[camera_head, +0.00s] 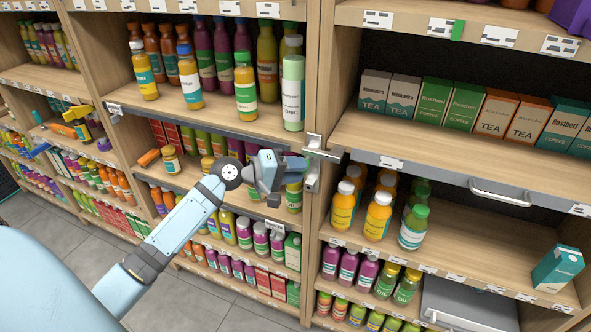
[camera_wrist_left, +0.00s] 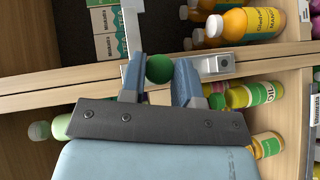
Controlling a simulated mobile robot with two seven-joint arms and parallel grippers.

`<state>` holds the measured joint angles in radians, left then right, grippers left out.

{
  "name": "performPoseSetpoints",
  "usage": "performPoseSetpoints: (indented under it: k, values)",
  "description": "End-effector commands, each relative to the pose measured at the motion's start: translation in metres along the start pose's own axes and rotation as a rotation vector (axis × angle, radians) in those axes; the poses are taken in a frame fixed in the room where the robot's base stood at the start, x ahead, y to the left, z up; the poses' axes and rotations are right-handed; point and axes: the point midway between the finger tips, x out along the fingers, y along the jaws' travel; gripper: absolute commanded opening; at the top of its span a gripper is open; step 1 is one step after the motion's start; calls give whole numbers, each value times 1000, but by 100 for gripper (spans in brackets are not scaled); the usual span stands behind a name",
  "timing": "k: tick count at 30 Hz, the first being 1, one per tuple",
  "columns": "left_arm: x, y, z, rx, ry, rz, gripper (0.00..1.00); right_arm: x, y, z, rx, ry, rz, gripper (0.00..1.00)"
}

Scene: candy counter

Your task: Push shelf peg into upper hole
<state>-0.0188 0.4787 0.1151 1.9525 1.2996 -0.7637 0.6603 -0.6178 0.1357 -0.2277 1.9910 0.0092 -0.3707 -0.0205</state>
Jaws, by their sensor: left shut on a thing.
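My left gripper (camera_head: 290,167) reaches in from the left, just in front of the wooden upright (camera_head: 317,80) between two shelf bays. In the left wrist view its two blue fingers (camera_wrist_left: 162,82) are shut on a round green piece (camera_wrist_left: 159,68), which looks like the head of the shelf peg. The peg's shaft is hidden. A metal bracket (camera_head: 318,152) sits on the upright just right of the fingertips. In the left wrist view a metal block with a dark round hole (camera_wrist_left: 225,63) shows beside the fingers. I cannot tell whether this is the upper hole or whether the peg touches it.
Bottles stand above the gripper, including a pale green one (camera_head: 293,92) near the upright. A shelf front with a handle (camera_head: 500,192) runs along the right bay. Floor (camera_head: 235,300) is clear at the lower left.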

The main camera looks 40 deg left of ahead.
Motion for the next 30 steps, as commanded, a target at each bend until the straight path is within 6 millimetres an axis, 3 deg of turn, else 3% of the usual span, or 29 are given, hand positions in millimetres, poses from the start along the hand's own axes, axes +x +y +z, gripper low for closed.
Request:
performPoseSetpoints:
  k: [17,18,20,30]
  values:
    - [6,0,-7,0,1,1,1,0,0,0,0,-1,0,43]
    - [6,0,-8,0,1,1,32,0,0,0,0,-1,0,43]
    - [6,0,-7,1,1,1,44,0,0,0,0,-1,0,43]
    - [6,0,-7,0,0,0,44,0,0,0,0,-2,0,43]
